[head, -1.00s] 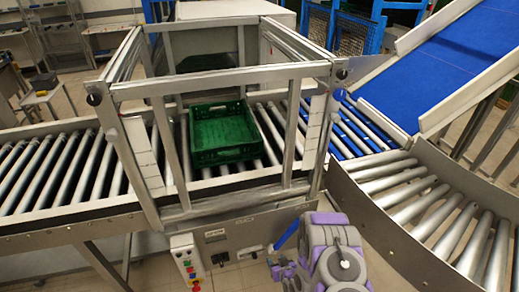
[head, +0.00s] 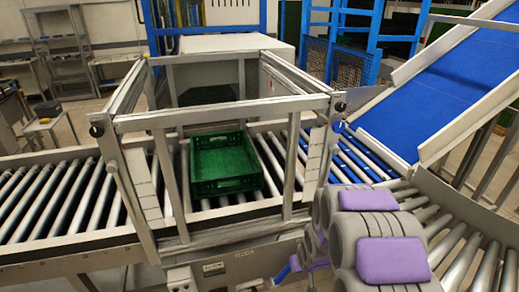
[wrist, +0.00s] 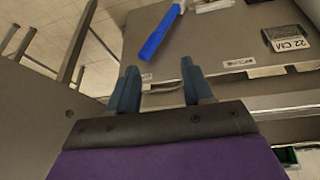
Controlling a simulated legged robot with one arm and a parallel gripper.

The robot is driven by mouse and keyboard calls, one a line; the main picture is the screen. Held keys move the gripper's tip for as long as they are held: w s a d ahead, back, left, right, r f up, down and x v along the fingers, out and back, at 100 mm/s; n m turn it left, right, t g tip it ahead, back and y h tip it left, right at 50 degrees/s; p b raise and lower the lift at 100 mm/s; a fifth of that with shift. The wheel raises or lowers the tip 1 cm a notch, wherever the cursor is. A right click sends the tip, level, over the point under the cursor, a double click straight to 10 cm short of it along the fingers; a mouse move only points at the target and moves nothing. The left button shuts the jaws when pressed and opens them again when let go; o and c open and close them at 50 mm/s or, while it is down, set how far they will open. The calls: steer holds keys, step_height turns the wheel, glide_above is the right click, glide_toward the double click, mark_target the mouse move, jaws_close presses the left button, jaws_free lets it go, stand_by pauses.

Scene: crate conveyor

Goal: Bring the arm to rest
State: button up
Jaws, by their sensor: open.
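My gripper (wrist: 160,68) is open in the wrist view, its two dark blue fingers spread apart with nothing between them. Beyond the fingers is a grey panel (wrist: 215,45) with a blue bar (wrist: 162,32) on it; the gap between fingers and panel is hard to judge. In the head view my grey and purple arm is folded at the lower right, in front of the conveyor frame. It hides the gripper there.
A green crate (head: 222,165) sits on the roller conveyor (head: 72,200) inside a metal frame (head: 225,112). A blue belt ramp (head: 425,105) rises at the right, beside curved rollers (head: 470,235). A small table (head: 48,130) stands at the far left.

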steer(key=s+r+g, duration=0.2)
steer(key=s+r, duration=0.6)
steer(key=s, duration=0.4)
steer(key=s+r+m+g, duration=0.1)
steer(key=s+r+g, duration=0.1)
steer(key=s+r, duration=0.6)
steer(key=s+r+m+g, duration=0.1)
steer(key=s+r, duration=0.7)
steer(key=s, duration=0.8)
steer(key=shift+s+r+g, duration=0.2)
steer(key=shift+s+g, duration=0.2)
steer(key=shift+g, duration=0.5)
steer(key=shift+a, duration=0.15)
